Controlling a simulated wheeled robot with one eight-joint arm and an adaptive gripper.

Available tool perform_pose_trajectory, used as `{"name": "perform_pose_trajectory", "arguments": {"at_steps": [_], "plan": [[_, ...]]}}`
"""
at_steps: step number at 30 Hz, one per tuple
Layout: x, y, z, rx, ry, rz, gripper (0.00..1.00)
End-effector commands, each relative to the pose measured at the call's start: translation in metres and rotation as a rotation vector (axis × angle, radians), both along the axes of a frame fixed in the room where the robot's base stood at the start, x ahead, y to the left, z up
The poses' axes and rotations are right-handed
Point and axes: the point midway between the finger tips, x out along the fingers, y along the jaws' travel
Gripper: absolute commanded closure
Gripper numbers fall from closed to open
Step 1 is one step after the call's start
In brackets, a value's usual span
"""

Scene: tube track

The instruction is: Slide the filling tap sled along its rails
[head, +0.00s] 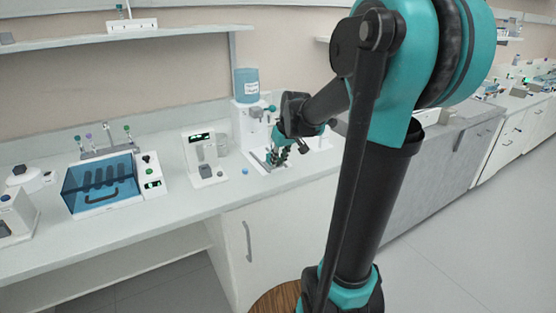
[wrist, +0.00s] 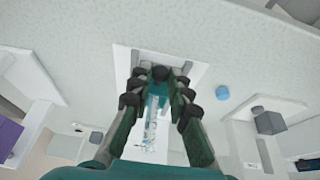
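The filling station with its blue bottle (head: 246,84) stands on the counter against the wall. Its white base plate (head: 259,158) lies in front, and it also shows in the wrist view (wrist: 199,75). My gripper (head: 274,157) is low over this plate, hiding most of the sled and rails. A clear, bluish upright part (wrist: 153,115) shows between the fingers.
A small blue cap (head: 245,171) lies on the counter right beside the plate in the wrist view (wrist: 222,92). A white device with a display (head: 203,157) stands left of the station. A blue-lidded box (head: 101,186) is further left.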

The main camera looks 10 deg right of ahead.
Motion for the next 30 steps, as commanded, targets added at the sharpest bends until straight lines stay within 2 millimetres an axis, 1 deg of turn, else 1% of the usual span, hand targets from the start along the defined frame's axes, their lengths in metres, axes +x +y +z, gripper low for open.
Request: {"name": "perform_pose_trajectory", "arguments": {"at_steps": [1,5,13,17,20,23,30], "plan": [[-0.003,-0.001,-0.001,-0.003,0.007,0.0,0.77],[-0.003,-0.001,-0.001,-0.002,0.007,0.0,0.61],[-0.002,-0.001,-0.001,-0.002,0.005,0.0,0.61],[-0.004,-0.001,0.004,-0.002,0.005,0.0,0.61],[-0.008,-0.003,0.014,-0.002,0.005,0.0,0.61],[-0.015,-0.005,0.03,-0.002,0.005,0.0,0.61],[-0.032,-0.01,0.073,-0.002,0.006,-0.001,0.61]]}}
